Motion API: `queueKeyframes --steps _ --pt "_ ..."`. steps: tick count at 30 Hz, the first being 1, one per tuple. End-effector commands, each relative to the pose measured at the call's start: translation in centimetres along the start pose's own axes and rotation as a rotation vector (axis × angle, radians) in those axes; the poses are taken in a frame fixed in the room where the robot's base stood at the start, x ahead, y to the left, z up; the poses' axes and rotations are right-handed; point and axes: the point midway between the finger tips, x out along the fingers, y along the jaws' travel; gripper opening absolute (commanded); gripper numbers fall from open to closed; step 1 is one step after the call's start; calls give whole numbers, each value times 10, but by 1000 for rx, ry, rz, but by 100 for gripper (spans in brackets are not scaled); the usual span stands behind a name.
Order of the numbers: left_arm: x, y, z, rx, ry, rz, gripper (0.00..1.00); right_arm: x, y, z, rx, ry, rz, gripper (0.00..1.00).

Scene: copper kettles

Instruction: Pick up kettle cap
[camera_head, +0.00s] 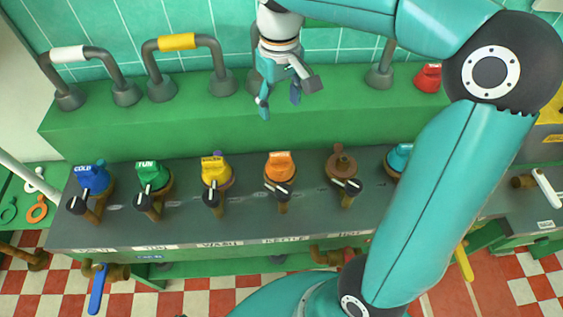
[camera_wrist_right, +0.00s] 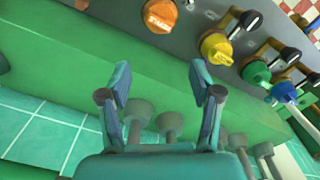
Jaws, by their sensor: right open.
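The orange kettle cap (camera_head: 279,165) sits on a brass fitting above the KETTLE label, in the middle of the grey panel. It also shows at the top of the right wrist view (camera_wrist_right: 160,15), partly cut off by the frame edge. My right gripper (camera_head: 280,97) is open and empty, pointing down above the green ledge, behind and above the orange cap and apart from it. In the right wrist view my gripper's two fingers (camera_wrist_right: 160,82) are spread, with only the green ledge between them. My left gripper is not in view.
Blue (camera_head: 92,177), green (camera_head: 152,174), yellow (camera_head: 215,168) and teal (camera_head: 400,158) caps share the row, with black-handled valves in front. A brown fitting (camera_head: 341,164) has no coloured cap. A red cap (camera_head: 428,78) lies on the green ledge (camera_head: 140,125). Bent grey pipes (camera_head: 185,60) rise behind.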

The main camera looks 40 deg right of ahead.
Motion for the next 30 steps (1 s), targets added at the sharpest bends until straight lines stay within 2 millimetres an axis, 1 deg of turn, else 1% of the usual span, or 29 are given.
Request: queueKeyframes --steps 1,4,5,8,14,18,21,23,24,25,27,30 --pt "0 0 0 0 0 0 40 0 0 0 -5 0 0 76" --pt "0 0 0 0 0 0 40 0 0 0 -45 2 0 92" --pt "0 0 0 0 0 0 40 0 0 -1 -69 3 -1 94" --pt "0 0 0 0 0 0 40 0 -2 -3 -193 13 -5 94" --pt "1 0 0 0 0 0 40 6 -10 -5 -597 45 -29 94" --pt "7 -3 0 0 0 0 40 17 -10 -4 -873 76 -45 94" --pt "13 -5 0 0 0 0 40 27 -7 -1 -1019 97 -51 94" --pt "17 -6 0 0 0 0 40 33 -4 2 -1077 109 -56 94" --pt "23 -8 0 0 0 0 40 41 0 4 -1098 114 -60 94" --pt "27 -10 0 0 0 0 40 47 4 7 -1085 114 -64 94" --pt "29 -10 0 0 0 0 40 51 11 10 -1057 112 -64 94" --pt "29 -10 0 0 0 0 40 59 12 11 -1048 108 -64 94"
